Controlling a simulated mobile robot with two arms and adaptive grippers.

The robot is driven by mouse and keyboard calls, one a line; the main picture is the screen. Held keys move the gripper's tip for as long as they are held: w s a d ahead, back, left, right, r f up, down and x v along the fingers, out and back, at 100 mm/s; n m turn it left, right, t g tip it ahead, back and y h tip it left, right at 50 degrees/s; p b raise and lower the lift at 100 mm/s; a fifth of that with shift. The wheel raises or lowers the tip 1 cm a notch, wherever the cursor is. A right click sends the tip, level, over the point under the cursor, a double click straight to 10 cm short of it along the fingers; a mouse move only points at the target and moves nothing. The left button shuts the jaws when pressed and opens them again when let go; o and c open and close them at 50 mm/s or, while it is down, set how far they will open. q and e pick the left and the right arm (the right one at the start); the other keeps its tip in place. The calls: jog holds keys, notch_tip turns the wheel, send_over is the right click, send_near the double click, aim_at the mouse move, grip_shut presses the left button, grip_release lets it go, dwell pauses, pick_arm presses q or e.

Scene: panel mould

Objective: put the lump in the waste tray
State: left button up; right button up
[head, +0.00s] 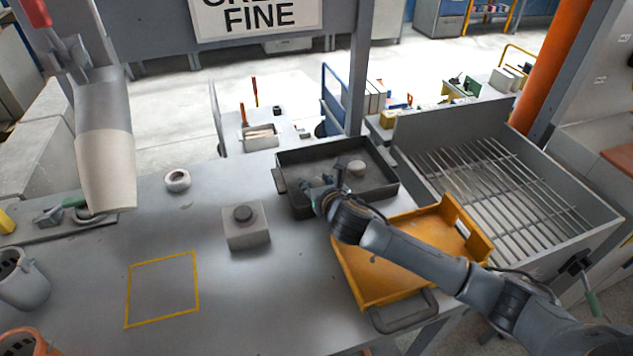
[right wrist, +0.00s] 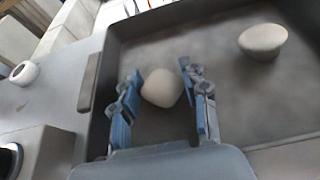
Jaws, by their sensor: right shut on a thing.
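My right gripper (head: 317,187) is low over the left part of a dark grey tray (head: 385,187) in the head view. In the right wrist view, its two blue fingers (right wrist: 160,84) are shut on a pale rounded lump (right wrist: 163,88). The fingers largely hide this lump in the head view. I cannot tell whether it touches the tray floor. A second pale lump (head: 357,168) lies in the same tray, apart from the gripper; it also shows in the right wrist view (right wrist: 262,40). My left gripper is not in view.
An orange-yellow tray (head: 363,278) stands at the right, under my right arm. A metal bin with a slatted grate (head: 590,212) is beyond it. A block with a dark button (head: 246,232) and a white ring (head: 177,180) stand to the left. The yellow-outlined square (head: 162,290) is empty.

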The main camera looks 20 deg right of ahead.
jog(key=shift+f, duration=0.15)
jog(key=o, duration=1.2)
jog(key=shift+r, duration=0.2)
jog(key=v, duration=1.2)
jog(key=shift+s, duration=0.1)
